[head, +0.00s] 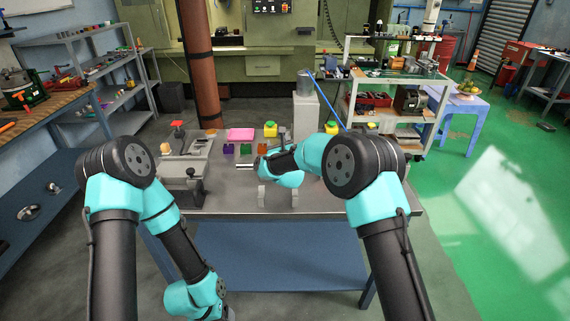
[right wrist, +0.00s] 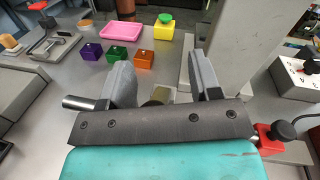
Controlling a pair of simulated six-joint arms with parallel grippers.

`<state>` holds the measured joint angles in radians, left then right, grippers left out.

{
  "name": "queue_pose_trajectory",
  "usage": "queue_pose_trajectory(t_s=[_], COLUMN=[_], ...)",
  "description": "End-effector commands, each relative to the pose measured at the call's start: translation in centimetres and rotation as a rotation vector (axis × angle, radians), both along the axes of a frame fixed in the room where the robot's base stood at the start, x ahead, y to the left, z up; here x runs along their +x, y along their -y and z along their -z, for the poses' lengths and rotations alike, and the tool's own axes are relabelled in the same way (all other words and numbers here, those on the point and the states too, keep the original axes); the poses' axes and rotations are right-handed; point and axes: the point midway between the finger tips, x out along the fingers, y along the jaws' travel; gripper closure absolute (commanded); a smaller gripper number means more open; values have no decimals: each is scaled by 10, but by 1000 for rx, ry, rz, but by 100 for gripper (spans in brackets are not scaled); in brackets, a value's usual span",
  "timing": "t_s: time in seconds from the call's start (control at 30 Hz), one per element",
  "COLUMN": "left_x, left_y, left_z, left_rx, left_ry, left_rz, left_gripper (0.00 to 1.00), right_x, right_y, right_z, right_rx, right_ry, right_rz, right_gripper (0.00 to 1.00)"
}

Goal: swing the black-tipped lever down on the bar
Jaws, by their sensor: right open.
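My right gripper (right wrist: 163,78) is open, its grey fingers spread above the bench; my arm partly hides it in the head view (head: 274,150). A silver bar (right wrist: 80,102) shows its left end beside the left finger and also in the head view (head: 245,166); the rest is hidden. A black ball tip (right wrist: 283,129) shows by a red block (right wrist: 268,139) right of the gripper. Another black knob (head: 190,172) stands on a grey fixture at the bench's left. I cannot tell which is the task's lever. My left arm hangs low at left, its fingers out of view.
Purple (right wrist: 90,51), green (right wrist: 116,54) and orange (right wrist: 144,60) blocks lie beyond the gripper. A grey post (right wrist: 240,50) stands close right of the fingers. A white control box (right wrist: 297,77) is right.

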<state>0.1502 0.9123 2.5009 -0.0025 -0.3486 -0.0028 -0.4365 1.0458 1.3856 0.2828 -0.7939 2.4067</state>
Motion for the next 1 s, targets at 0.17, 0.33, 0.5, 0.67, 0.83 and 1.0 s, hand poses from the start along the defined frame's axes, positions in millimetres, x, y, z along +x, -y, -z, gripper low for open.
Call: queue_pose_trajectory(t_s=[0.17, 0.33, 0.5, 0.67, 0.83, 1.0], left_x=[0, 0, 0, 0, 0, 0], left_y=[0, 0, 0, 0, 0, 0], left_z=[0, 0, 0, 0, 0, 0], left_rx=[0, 0, 0, 0, 0, 0], left_ry=[0, 0, 0, 0, 0, 0], left_rz=[0, 0, 0, 0, 0, 0], left_gripper=[28, 28, 28, 28, 28, 28], right_x=[-20, -44, -68, -93, -120, -144], right_y=[5, 11, 17, 23, 30, 36], right_z=[-1, 0, 0, 1, 1, 1], right_rx=[0, 0, -1, -1, -2, -1], right_ry=[-1, -1, -2, -3, -3, -3], right_rz=[-2, -2, -2, -1, -2, -2], right_gripper=[42, 42, 42, 42, 42, 42])
